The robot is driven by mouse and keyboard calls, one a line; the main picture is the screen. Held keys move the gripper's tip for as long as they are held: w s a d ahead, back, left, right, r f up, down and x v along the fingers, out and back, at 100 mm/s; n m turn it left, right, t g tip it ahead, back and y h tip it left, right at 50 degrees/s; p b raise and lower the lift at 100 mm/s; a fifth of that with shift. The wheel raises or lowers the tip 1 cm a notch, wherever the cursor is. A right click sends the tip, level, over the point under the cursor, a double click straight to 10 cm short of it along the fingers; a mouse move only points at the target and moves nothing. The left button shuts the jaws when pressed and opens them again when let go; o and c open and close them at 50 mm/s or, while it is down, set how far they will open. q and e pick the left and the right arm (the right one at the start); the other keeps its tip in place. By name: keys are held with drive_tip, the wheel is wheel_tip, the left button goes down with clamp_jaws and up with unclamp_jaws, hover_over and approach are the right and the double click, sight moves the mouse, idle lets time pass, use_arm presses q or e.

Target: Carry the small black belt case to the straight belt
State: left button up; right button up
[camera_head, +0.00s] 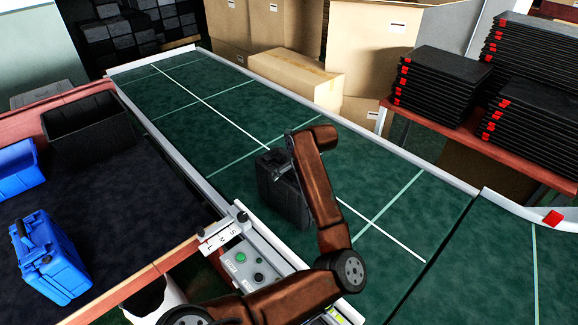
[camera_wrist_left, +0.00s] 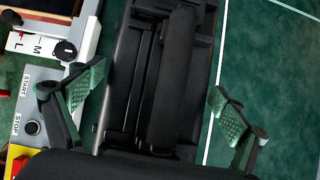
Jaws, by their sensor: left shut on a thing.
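The small black belt case (camera_head: 283,190) is upright over the green straight belt (camera_head: 215,115), near its left rail. I cannot tell whether its base touches the belt. My left gripper (camera_head: 292,150) is at the top of the case, partly hidden by my brown arm. My right gripper is not in view.
A control box (camera_head: 245,262) with buttons stands beside the belt. Blue cases (camera_head: 52,262) and a black bin (camera_head: 92,125) are on the left table. Cardboard boxes (camera_head: 298,75) and stacked black trays (camera_head: 440,85) stand beyond the belt. The belt's far part is clear.

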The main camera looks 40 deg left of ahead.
use_arm(q)
drive_tip(key=shift+f, duration=0.6)
drive_tip(key=o, duration=1.8)
drive_tip(key=shift+f, duration=0.1)
drive_tip(key=p+v, duration=0.1)
drive_tip(key=v, duration=1.1)
